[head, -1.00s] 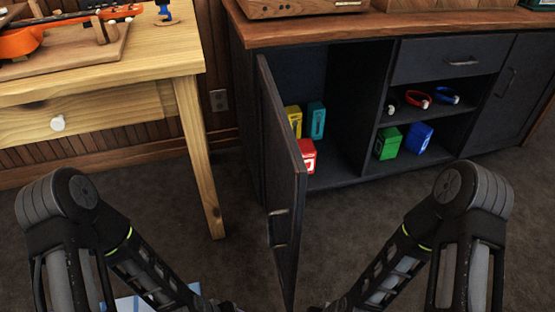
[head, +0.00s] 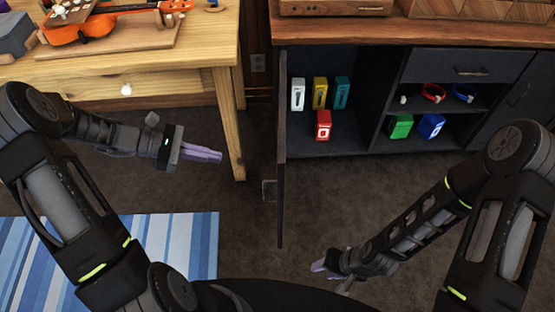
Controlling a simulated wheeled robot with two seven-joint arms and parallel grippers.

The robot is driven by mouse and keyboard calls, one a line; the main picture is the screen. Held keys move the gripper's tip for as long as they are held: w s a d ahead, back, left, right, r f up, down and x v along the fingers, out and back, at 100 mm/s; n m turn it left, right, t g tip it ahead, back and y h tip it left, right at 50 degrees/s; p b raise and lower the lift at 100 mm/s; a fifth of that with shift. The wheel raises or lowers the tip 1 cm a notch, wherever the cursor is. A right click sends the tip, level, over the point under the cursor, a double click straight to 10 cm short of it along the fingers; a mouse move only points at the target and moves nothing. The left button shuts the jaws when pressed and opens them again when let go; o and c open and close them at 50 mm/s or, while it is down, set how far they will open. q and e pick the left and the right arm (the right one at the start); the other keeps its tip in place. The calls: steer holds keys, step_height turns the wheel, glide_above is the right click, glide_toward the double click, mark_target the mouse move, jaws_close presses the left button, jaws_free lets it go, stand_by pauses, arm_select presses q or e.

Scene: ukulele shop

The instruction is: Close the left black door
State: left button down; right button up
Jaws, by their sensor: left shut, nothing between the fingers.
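The left black door (head: 283,160) of the dark cabinet stands wide open, swung out toward me and seen nearly edge-on. Its metal handle (head: 268,190) is on the door's left-facing side, near the free edge. My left gripper (head: 216,156) is shut and empty, to the left of the door and apart from it, pointing right toward it. My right gripper (head: 318,266) is low, to the right of the door's free edge and apart from it; its purple fingers are small and I cannot tell whether they are open.
The open compartment holds several boxes, with a red one (head: 323,125) in front. A wooden table (head: 226,110) with a ukulele (head: 105,24) stands at the left. A striped blue rug (head: 190,240) lies below my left arm.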

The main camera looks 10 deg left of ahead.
arm_select(q)
steer(key=shift+s+d+r+h, duration=0.25)
steer(key=shift+r+h, duration=0.1)
steer(key=shift+r, duration=0.2)
steer(key=shift+s+d+r+h, duration=0.2)
steer(key=shift+r+h, duration=0.15)
steer(key=shift+r, duration=0.15)
steer(key=p+x, duration=0.1)
steer(key=x, duration=1.3)
steer(key=shift+s+r, duration=0.15)
steer(key=shift+r, duration=0.3)
steer(key=shift+d, duration=0.2)
